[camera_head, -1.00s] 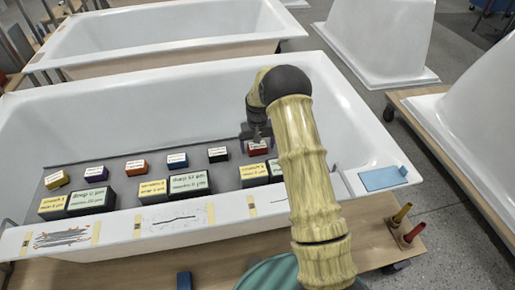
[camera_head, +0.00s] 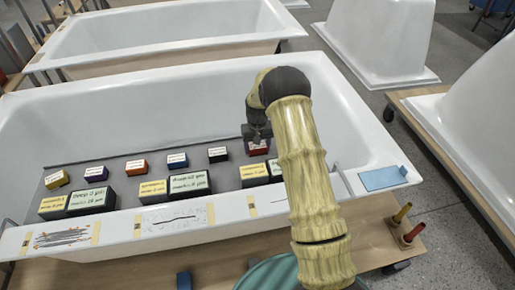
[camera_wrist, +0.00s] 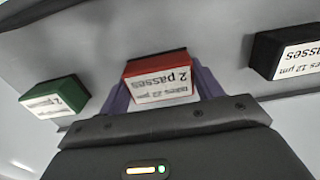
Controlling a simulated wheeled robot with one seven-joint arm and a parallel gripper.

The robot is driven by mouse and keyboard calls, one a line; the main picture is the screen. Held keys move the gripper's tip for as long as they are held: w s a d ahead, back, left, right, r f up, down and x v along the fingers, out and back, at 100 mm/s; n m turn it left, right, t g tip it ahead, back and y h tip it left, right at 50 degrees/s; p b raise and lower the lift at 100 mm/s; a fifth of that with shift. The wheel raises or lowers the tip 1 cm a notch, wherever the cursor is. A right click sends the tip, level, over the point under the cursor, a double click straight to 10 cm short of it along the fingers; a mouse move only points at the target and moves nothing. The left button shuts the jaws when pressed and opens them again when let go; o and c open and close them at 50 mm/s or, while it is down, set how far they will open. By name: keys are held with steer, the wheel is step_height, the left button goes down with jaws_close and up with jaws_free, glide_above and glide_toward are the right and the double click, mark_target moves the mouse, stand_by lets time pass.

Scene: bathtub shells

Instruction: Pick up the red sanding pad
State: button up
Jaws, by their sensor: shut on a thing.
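The red sanding pad (camera_wrist: 157,80) is a small block with a white label, part of which reads "2 passes". It sits between the two purple fingers of my gripper (camera_wrist: 158,92) in the wrist view, and the fingers are shut on its sides. In the head view the red pad (camera_head: 258,151) shows below my gripper (camera_head: 257,135), inside the bathtub at the right end of the back row of blocks. My arm hides part of the area just right of it. I cannot tell whether the pad touches the grey mat.
A black block (camera_wrist: 287,54) and a green block (camera_wrist: 55,98) flank the pad. In the head view several labelled blocks stand in rows on the grey mat (camera_head: 125,170). The white tub rim (camera_head: 110,232) runs along the front; a blue pad (camera_head: 383,178) lies on its right end.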

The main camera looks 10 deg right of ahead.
step_height(320, 180, up, 10)
steer(key=shift+r, duration=0.1)
stand_by(0.4)
stand_by(0.4)
steer(key=shift+o, duration=1)
steer(key=shift+c, duration=0.4)
